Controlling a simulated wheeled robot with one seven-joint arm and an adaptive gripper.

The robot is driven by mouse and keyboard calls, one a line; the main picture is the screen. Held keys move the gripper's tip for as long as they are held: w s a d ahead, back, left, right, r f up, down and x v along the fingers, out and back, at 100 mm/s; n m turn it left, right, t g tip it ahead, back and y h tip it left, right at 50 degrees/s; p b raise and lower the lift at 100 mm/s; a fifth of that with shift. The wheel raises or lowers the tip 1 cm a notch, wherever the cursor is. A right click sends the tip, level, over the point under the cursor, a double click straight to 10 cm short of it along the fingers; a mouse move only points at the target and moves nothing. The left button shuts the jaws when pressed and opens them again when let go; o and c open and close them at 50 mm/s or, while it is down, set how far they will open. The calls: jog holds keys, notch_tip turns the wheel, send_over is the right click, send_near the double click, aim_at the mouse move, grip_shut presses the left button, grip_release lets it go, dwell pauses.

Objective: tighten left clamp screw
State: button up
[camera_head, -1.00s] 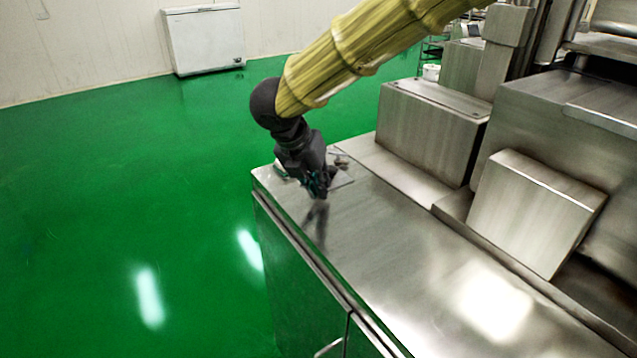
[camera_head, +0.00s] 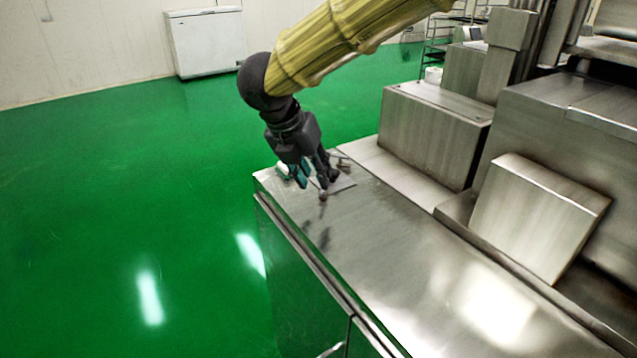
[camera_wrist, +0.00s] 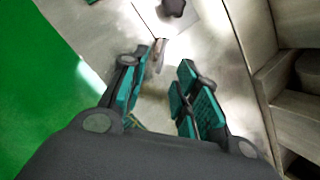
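My gripper (camera_head: 312,184) hangs low over the far left end of the steel counter. In the wrist view its two teal-padded fingers (camera_wrist: 168,62) stand apart, so it is open. A dark lobed knob (camera_wrist: 173,7), which may be the clamp screw, sits on a thin pale plate (camera_wrist: 150,20) ahead of the fingertips, partly cut off by the top edge. A small brownish piece (camera_wrist: 158,55) shows beside the left fingertip; I cannot tell whether they touch. In the head view the plate (camera_head: 344,184) lies just right of my fingers, which partly hide the small parts there.
The steel counter (camera_head: 390,255) is mostly bare toward the front right. Steel housings (camera_head: 432,135) and a tilted steel box (camera_head: 538,215) stand along its right side. Green floor (camera_head: 120,210) lies left of the counter edge. A white chest freezer (camera_head: 205,42) stands by the wall.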

jog(key=v, duration=0.7)
jog(key=shift+f, duration=0.15)
